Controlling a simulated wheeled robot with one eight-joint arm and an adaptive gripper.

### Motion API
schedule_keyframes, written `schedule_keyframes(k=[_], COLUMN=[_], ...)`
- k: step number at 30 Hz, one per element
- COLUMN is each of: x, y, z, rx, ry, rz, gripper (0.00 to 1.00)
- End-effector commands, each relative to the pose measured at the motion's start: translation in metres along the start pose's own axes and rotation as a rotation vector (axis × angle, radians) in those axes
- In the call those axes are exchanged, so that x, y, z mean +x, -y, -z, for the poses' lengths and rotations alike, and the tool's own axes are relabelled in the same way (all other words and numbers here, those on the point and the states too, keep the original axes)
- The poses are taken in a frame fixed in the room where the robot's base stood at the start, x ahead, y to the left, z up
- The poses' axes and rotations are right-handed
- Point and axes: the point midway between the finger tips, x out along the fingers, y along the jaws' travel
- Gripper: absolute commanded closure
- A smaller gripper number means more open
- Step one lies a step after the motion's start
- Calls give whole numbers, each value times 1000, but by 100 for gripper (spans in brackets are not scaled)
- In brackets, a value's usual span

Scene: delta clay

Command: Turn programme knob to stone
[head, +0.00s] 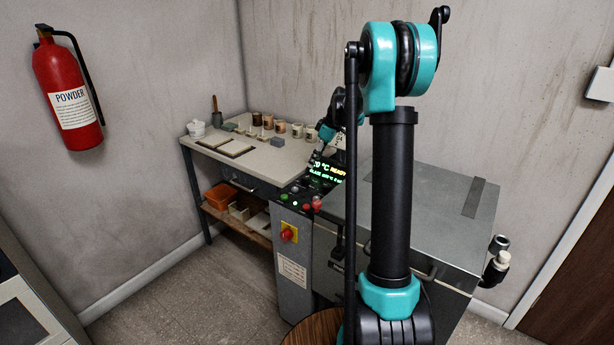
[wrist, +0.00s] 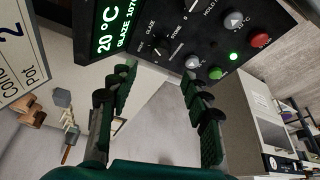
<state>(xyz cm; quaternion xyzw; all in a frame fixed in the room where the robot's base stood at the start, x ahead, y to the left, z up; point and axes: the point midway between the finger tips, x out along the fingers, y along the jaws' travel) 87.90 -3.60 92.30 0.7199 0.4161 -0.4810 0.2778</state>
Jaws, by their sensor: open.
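The programme knob (wrist: 162,47) is small and dark with a pale pointer, on the black control panel (wrist: 190,20) in the wrist view. The words GLAZE and STONE are printed near it. The lit green display (wrist: 112,28) reads 20 °C and GLAZE; in the head view the display (head: 328,172) also reads READY. My gripper (wrist: 157,78) is open and empty, its two dark fingers reaching towards the panel on either side of the knob. I see no contact with the knob. In the head view my arm hides the fingers and knob.
A bench (head: 245,158) with small pots stands left of the grey kiln (head: 440,205). A red isolator switch (head: 288,235) is on the cabinet front.

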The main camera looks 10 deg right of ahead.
Motion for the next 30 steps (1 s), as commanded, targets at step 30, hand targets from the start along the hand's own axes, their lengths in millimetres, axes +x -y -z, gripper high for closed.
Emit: schedule_keyframes(k=[30], x=[91], y=[0], z=[0], rx=[1], ry=[0], rz=[0], gripper=[63])
